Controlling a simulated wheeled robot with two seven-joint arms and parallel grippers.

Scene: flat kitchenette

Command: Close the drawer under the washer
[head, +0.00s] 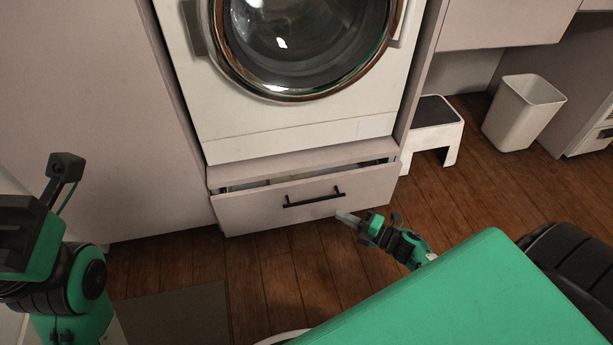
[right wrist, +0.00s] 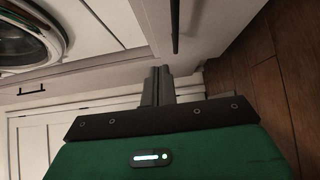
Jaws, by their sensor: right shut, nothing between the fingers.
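The drawer (head: 255,212) under the washer (head: 290,128) is partly open, with a dark gap showing above its pale front. My right gripper (head: 342,216) is shut and empty, low in front of the drawer front, just below and right of the handle. In the right wrist view its fingers (right wrist: 158,85) are together and point toward the pale drawer front (right wrist: 205,25); I cannot tell whether they touch it. My left arm is at the left edge, its fingers out of sight.
A black-and-white step stool (head: 436,125) and a white bin (head: 523,112) stand right of the washer. A flat mat (head: 175,315) lies at lower left. Wooden floor in front of the drawer is clear except for my right arm.

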